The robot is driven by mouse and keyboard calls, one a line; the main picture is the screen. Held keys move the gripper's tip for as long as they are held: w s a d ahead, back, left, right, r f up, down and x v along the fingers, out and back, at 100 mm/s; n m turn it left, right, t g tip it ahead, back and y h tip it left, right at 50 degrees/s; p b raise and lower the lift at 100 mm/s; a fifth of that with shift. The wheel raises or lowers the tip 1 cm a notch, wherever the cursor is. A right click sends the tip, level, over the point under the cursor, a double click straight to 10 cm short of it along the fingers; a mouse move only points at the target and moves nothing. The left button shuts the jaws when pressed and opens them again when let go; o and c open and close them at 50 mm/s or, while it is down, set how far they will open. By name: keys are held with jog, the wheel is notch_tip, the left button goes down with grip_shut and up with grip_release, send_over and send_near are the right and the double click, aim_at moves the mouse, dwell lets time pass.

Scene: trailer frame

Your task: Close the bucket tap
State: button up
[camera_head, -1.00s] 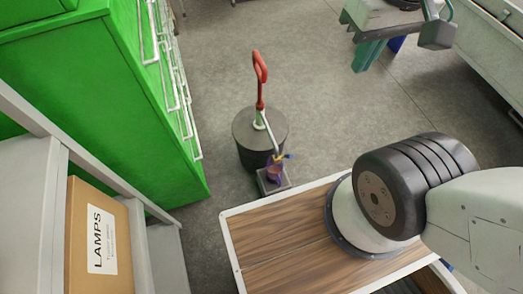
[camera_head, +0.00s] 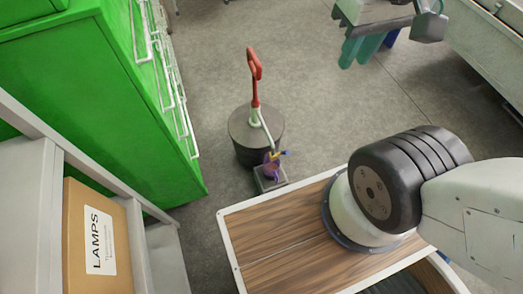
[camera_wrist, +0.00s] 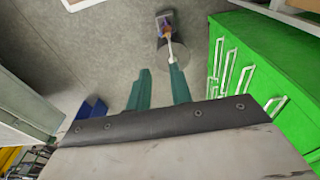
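A dark grey round bucket (camera_head: 245,143) stands on the floor, with a pale curved pipe and a red handle (camera_head: 255,68) rising from it. A small yellow tap (camera_head: 280,155) with a blue end shows at the bucket's front right, above a purple cup-like thing (camera_head: 271,169). I cannot tell the tap's setting. In the wrist view the bucket (camera_wrist: 184,55) and tap (camera_wrist: 167,35) lie beyond my fingertips. My gripper (camera_head: 355,64) is at the upper right, apart from the bucket. Its teal fingers stand apart with nothing between them, as the wrist view also shows (camera_wrist: 160,69).
A green cabinet (camera_head: 120,90) with white handles is left of the bucket. A box marked LAMPS (camera_head: 98,240) sits on a grey shelf at lower left. A wood-topped surface (camera_head: 275,235) is in front. Grey floor (camera_head: 315,110) lies clear between bucket and gripper.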

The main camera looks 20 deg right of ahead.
jog(key=shift+o, duration=1.2)
jog(key=shift+w+f, duration=0.15)
jog(key=shift+f, duration=0.2)
jog(key=m+g+y, duration=0.1)
jog(key=m, duration=0.1)
send_over(286, 153)
jog(key=d, duration=0.2)
jog(key=f, duration=5.8)
jog(key=shift+w+a+f, duration=0.15)
jog(key=shift+w+f, duration=0.35)
jog(key=f, duration=0.7)
jog(key=shift+a+f, duration=0.2)
jog(key=shift+a, duration=0.2)
